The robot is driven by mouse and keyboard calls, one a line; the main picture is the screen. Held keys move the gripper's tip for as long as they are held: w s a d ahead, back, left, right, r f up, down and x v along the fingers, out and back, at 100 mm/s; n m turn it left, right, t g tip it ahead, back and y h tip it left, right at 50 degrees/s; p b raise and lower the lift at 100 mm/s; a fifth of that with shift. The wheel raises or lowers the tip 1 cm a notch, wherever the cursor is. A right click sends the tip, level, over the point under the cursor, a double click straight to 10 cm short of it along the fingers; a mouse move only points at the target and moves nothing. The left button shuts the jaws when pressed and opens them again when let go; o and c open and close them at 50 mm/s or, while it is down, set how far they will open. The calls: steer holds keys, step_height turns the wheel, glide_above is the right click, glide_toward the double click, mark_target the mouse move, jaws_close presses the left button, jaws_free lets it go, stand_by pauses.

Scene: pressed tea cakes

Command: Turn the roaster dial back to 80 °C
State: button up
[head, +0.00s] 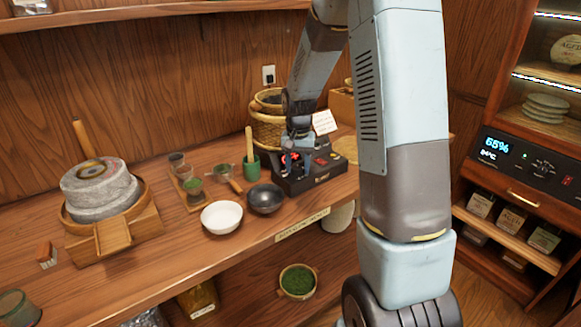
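A black appliance with a red-lit face (322,176), which looks like the roaster, stands near the front edge of the wooden counter. My gripper (296,165) points down over the left part of its face, close to or touching it. The dial is not clearly visible, and the gripper covers that part of the panel. The temperature reading is too small to make out. I cannot tell whether the fingers are open or shut on something.
A stone mill (99,190) is far left. A cabinet panel (525,158) at right reads 65%.

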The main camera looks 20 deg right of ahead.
mark_target(297, 168)
steer(key=shift+w+a, duration=0.1)
steer(key=shift+w+r, duration=0.1)
steer(key=shift+r, duration=0.5)
step_height(297, 168, up, 12)
steer(key=shift+r, duration=0.25)
